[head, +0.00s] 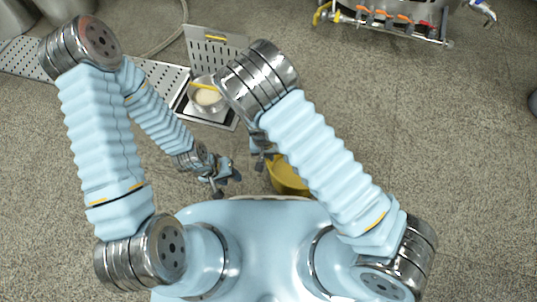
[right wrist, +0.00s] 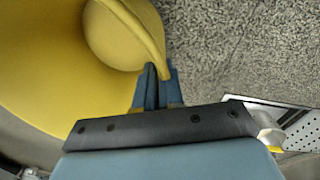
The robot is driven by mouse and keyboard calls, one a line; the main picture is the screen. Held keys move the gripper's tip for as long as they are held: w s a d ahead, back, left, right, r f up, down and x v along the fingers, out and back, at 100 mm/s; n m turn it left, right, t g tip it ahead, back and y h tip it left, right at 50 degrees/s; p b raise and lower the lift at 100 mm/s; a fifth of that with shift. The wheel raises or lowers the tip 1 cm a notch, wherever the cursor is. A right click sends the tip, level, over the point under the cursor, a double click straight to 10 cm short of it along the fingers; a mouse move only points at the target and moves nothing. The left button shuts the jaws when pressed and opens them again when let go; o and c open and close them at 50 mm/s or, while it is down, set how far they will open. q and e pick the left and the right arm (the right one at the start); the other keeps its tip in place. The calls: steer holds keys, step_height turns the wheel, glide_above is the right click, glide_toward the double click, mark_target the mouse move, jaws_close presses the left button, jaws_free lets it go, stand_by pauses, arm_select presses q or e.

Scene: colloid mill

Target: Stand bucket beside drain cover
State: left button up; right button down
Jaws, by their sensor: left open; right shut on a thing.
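The yellow bucket (head: 288,176) is in front of my body in the head view, partly hidden by my right arm. In the right wrist view the bucket (right wrist: 45,65) fills the left side, its open inside showing. My right gripper (right wrist: 152,88) is shut on the bucket's rim; its fingers also show in the head view (head: 262,158). My left gripper (head: 222,182) is open and empty, left of the bucket. The perforated drain cover (head: 208,48) with a yellow handle stands tilted up behind the open drain, ahead of the bucket.
A metal basket (head: 207,96) with pale contents and a yellow handle sits in the open drain. Perforated floor grating (head: 170,80) runs left from it. A steel machine with coloured valves (head: 385,18) stands at the back right. The floor on the right is clear.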

steer(key=shift+f, duration=0.1)
steer(key=c, duration=1.3)
jaws_free()
steer(key=shift+o, duration=0.2)
steer(key=shift+r, duration=0.4)
step_height(320, 180, up, 12)
steer(key=a+p, duration=0.1)
steer(key=p, duration=0.1)
steer(key=shift+f, duration=0.25)
